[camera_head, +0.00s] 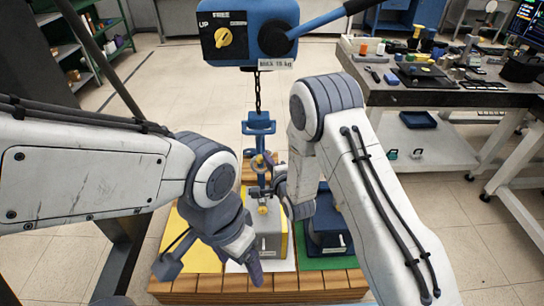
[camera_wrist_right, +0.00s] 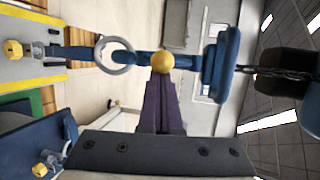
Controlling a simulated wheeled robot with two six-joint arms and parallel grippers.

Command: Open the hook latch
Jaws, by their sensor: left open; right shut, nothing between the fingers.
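The blue hook assembly (camera_head: 259,126) hangs on a chain below the hoist; its shank carries a metal ring (camera_wrist_right: 115,55) and a yellow ball knob (camera_wrist_right: 161,62). In the right wrist view the dark fingers of my right gripper (camera_wrist_right: 160,86) are shut, with their tips at the knob. I cannot tell whether they touch it. The right gripper (camera_head: 270,166) is beside the shank in the head view, which partly hides the hook. My left gripper (camera_head: 212,268) is open and empty, lower and left of the hook. The latch's position is not clear.
The blue hoist (camera_head: 248,32) with a yellow dial is above. A grey weight (camera_head: 268,240) stands below the hook, and a dark blue weight (camera_head: 328,232) is to its right, on a wooden pallet (camera_head: 318,281). A cluttered workbench (camera_head: 440,92) is at the right.

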